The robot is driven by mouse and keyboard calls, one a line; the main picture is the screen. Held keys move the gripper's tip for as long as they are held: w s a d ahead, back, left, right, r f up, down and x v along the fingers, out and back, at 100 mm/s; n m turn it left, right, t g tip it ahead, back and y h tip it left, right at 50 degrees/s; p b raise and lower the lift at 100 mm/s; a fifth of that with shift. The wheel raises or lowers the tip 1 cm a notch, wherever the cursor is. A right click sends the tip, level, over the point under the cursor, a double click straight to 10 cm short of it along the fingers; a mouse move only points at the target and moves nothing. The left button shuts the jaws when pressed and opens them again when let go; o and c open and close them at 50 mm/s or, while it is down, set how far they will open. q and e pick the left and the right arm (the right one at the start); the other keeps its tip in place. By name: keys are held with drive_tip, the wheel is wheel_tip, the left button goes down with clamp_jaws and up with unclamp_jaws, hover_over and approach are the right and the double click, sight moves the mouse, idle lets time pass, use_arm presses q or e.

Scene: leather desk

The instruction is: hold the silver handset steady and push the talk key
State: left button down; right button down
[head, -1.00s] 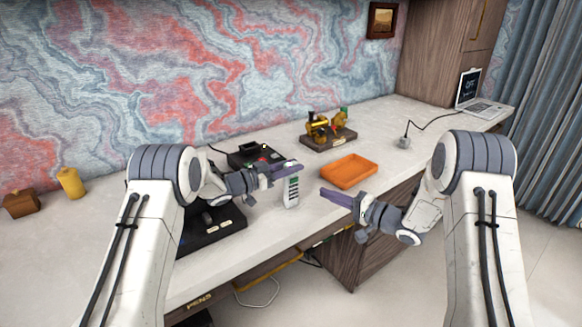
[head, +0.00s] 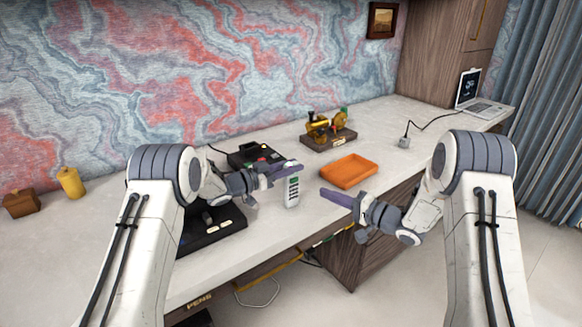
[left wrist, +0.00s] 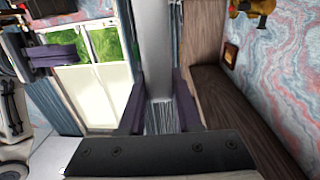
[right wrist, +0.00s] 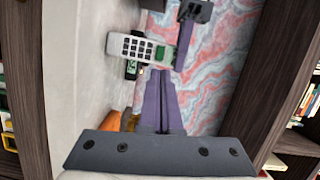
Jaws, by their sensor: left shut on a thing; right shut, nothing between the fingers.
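The silver handset (head: 292,193) is upright in the head view, with its keypad towards me. My left gripper (head: 292,169) is shut on it near its upper end and holds it over the desk (head: 262,227). In the right wrist view the handset (right wrist: 127,46) lies sideways, with dark number keys and a green screen beside the left gripper's fingers. In the left wrist view a grey body, likely the handset (left wrist: 157,45), stands between the fingers. My right gripper (head: 324,192) is shut and empty, to the right of the handset and apart from it. I cannot single out the talk key.
An orange tray (head: 348,172) lies to the right behind the handset. A gold model on a wooden base (head: 328,139) stands farther back. A black device (head: 214,232) and another with coloured buttons (head: 243,158) are near my left arm. A laptop (head: 484,107) is far right.

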sight(291, 186)
drive_tip(key=w+a+r+m+t+h, duration=0.25)
drive_tip(key=a+m+t+h, duration=0.4)
drive_tip(key=m, duration=0.55)
drive_tip(key=s+d+f+m+t+h, duration=0.1)
drive_tip(key=s+d+f+m+h, duration=0.2)
drive_tip(key=s+m+h, duration=0.6)
drive_tip(key=w+a+m+h, duration=0.1)
drive_tip(key=w+a+h, duration=0.1)
drive_tip(key=w+a, duration=0.3)
drive_tip(key=shift+a+x, duration=0.45)
drive_tip(key=shift+x, duration=1.9)
drive_tip(key=shift+w+m+h, duration=0.25)
drive_tip(key=shift+m+h, duration=0.05)
drive_tip(key=shift+h, duration=0.15)
